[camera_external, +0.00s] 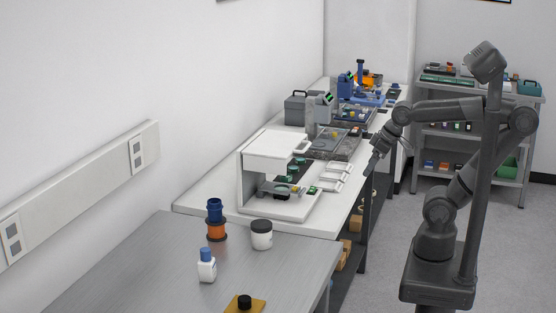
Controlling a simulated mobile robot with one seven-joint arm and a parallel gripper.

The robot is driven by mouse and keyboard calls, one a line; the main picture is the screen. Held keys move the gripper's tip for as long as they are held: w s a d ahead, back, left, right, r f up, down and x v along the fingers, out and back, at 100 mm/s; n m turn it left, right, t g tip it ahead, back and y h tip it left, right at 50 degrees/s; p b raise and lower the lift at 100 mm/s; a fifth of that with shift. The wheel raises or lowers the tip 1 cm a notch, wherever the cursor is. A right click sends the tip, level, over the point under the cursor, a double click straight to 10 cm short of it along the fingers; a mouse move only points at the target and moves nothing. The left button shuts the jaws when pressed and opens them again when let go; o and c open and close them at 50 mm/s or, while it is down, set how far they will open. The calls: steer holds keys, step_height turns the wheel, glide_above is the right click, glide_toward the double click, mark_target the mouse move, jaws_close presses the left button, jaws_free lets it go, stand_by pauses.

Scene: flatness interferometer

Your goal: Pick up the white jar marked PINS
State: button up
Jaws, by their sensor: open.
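A white jar with a dark lid (261,236) stands upright near the back of the grey table at the lower left. No marking on it can be read at this size, so I cannot confirm that it says PINS. My gripper (372,165) is open, pointing down and to the left. In the picture it is near the right edge of the white bench, up and to the right of the jar and well apart from it. Nothing shows between its fingers.
A blue-and-orange stacked object (216,222) stands just left of the jar. A white bottle with a blue cap (206,266) is nearer. A white instrument (272,165) stands on the white bench (208,190). A shelf cart (480,95) is at the back right.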

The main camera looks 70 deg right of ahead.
steer(key=w+a+r+g, duration=0.1)
steer(key=w+a+r, duration=0.25)
steer(key=w, duration=0.55)
steer(key=n+g, duration=0.3)
steer(key=g, duration=0.1)
glide_above(260, 224)
step_height(260, 224, down, 10)
steer(key=shift+f, duration=0.15)
steer(key=shift+a+f, duration=0.1)
steer(key=shift+f, duration=0.2)
step_height(260, 224, down, 5)
steer(key=shift+r, duration=0.15)
steer(key=shift+s+d+f, duration=0.1)
steer(key=shift+d+f, duration=0.05)
steer(key=shift+f, duration=1.3)
steer(key=shift+d+f, duration=0.15)
steer(key=shift+f, duration=1.25)
steer(key=shift+c, duration=0.5)
steer(key=c, duration=1.1)
